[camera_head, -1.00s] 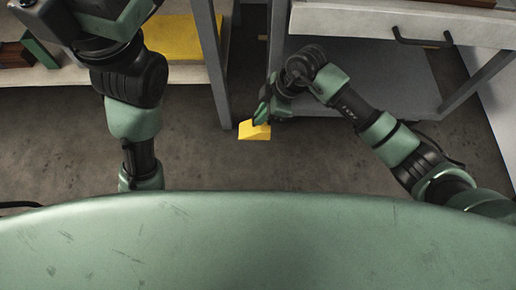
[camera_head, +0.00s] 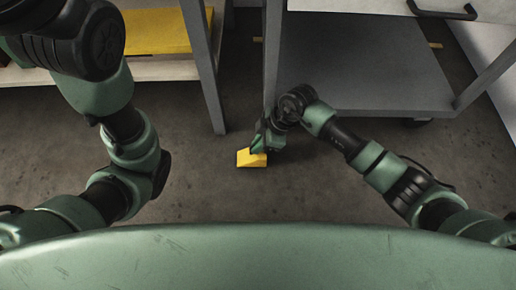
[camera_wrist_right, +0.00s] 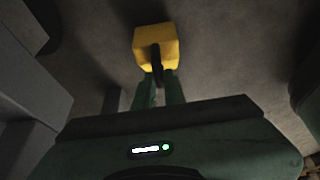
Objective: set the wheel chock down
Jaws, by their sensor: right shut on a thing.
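The yellow wheel chock (camera_head: 247,159) is a small wedge low over the dark floor, in the middle of the head view. My right gripper (camera_head: 259,146) is shut on it from above. In the right wrist view the chock (camera_wrist_right: 146,42) sits at the tips of the gripper's fingers (camera_wrist_right: 157,66). I cannot tell whether its underside touches the floor. My left arm stands at the left of the head view, and its gripper is out of the picture.
A grey cart with a lower shelf (camera_head: 365,65) stands behind my right arm. A pale shelf unit (camera_head: 165,70) holding a yellow panel (camera_head: 155,32) is at the upper left. The floor (camera_head: 215,190) around the chock is clear.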

